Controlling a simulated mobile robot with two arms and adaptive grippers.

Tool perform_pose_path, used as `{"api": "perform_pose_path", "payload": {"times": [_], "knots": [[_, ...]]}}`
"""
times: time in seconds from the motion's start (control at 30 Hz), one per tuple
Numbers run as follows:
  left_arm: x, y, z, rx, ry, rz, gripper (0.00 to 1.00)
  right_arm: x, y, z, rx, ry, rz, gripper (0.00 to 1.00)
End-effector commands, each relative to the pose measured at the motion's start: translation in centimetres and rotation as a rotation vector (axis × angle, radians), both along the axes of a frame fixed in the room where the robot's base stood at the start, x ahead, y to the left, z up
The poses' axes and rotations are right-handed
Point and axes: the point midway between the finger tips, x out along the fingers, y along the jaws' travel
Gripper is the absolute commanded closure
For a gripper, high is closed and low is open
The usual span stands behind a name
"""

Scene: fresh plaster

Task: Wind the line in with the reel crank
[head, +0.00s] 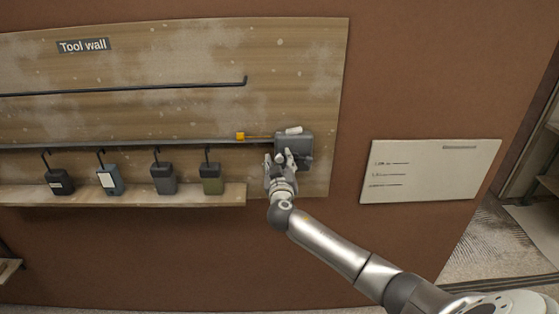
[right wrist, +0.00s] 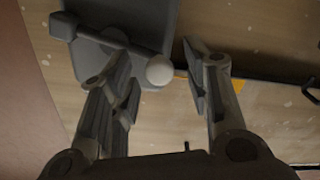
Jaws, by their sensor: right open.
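The reel (head: 306,146) is a grey box on the right part of the tool wall board. Its crank has a pale knob (head: 293,130), seen at the reel's top in the head view. In the right wrist view the reel housing (right wrist: 140,18) is at the top, with the dark crank arm (right wrist: 88,36) and round knob (right wrist: 160,71). A thin line runs left from the reel to a yellow tag (head: 240,136). My right gripper (head: 279,157) is open in front of the reel. The knob appears between its fingers (right wrist: 152,58); no contact is visible. My left gripper is out of view.
A white board (head: 430,170) is on the wall at right. Bare wall lies between.

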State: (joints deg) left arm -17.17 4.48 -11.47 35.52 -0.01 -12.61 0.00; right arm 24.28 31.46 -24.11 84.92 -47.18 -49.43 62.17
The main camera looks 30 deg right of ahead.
Motion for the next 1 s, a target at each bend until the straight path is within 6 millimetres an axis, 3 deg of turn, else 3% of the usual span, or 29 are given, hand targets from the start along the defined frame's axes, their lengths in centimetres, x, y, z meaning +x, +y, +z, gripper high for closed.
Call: {"api": "perform_pose_path", "payload": {"times": [0.3,0.67,1.0], "knots": [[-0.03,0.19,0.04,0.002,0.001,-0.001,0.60,0.13,-0.09,-0.02,0.000,0.000,0.000,0.56],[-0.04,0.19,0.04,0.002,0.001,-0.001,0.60,0.12,-0.09,0.00,0.000,0.000,0.000,1.00],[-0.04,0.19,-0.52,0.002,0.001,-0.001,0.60,0.14,-0.04,-0.40,-0.042,0.026,0.000,1.00]]}}
